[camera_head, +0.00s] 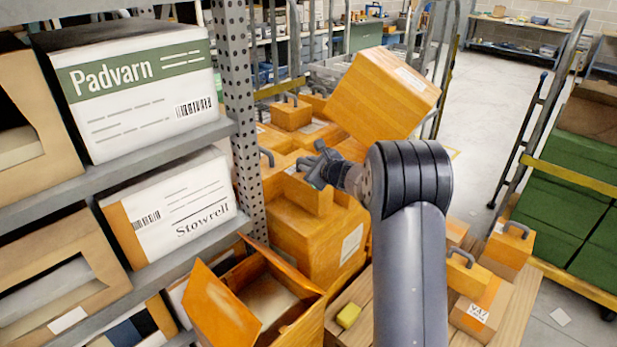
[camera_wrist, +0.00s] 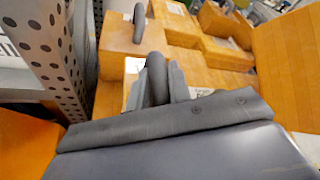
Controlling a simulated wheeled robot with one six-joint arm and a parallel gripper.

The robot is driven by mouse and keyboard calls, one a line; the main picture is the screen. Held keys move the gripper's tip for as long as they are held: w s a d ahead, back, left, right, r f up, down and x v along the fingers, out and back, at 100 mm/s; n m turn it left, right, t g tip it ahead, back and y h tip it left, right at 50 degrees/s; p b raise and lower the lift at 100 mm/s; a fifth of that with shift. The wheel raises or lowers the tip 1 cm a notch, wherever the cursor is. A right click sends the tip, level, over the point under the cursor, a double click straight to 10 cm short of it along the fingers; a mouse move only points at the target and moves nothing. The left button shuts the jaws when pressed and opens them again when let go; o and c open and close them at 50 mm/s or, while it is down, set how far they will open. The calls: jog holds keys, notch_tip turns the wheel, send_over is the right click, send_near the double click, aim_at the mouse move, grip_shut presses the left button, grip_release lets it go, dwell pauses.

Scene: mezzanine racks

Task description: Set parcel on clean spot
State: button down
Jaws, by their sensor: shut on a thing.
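My gripper (camera_head: 322,168) is in the middle of the head view, above the stacked orange boxes. It is shut on the grey handle (camera_wrist: 157,76) of a parcel, seen between the fingers in the wrist view. A small orange parcel (camera_head: 308,195) shows just below the gripper in the head view; my gripper partly covers its top. Whether it touches the larger box beneath is hard to tell. A wooden surface (camera_head: 357,290) lies at the front, partly hidden by my arm, with a bare patch beside a yellow sponge (camera_head: 348,316).
A metal rack (camera_head: 238,100) with white cartons stands at the left. An open orange box (camera_head: 235,300) is in front of it. A large tilted orange box (camera_head: 382,92) rises behind my wrist. Handled parcels (camera_head: 478,298) stand front right. A trolley with green crates (camera_head: 575,215) is far right.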

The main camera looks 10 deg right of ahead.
jog(key=shift+f, duration=1.6)
jog(key=c, duration=1.3)
grip_release()
jog(key=b+v, duration=0.2)
jog(key=v, duration=1)
jog(key=p+x, duration=0.1)
jog(key=x, duration=1.1)
jog(key=shift+p, duration=0.4)
jog(key=shift+r, duration=0.9)
